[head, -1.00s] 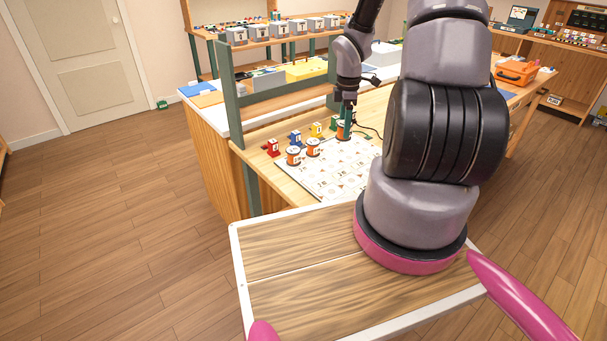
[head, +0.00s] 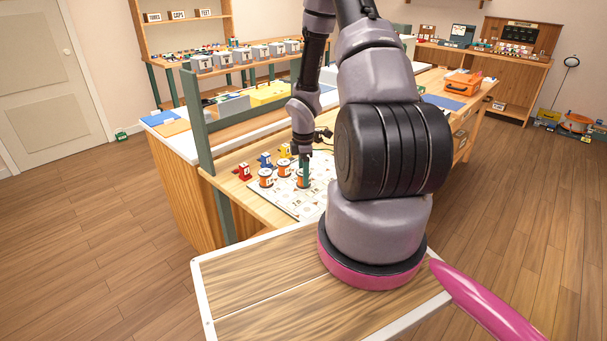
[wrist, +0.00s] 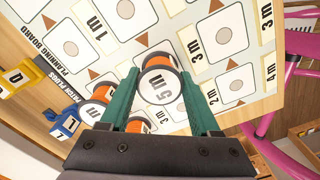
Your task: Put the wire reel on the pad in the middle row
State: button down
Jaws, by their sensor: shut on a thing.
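The wire reel (wrist: 158,80), orange with a white end marked "5 m", is between the green fingers of my gripper (wrist: 160,88) in the wrist view. My gripper (head: 303,172) is shut on it; in the head view the reel (head: 303,181) hangs over or on the white planning board (head: 290,204). I cannot tell whether it touches the board. White pads with grey circles show on the board (wrist: 210,35) in the wrist view, among them a pad (wrist: 235,85) right of the reel and one (wrist: 70,47) to its left. The reel and fingers hide part of the board.
Other orange reels (head: 265,177) stand close to the left of the held one. Red (head: 244,171), blue (head: 265,160) and yellow (head: 285,151) plugs stand along the board's far left side. A green post (head: 222,200) rises at the bench's left end.

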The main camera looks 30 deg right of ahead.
jog(key=shift+c, duration=0.6)
grip_release()
jog(key=shift+f, duration=0.1)
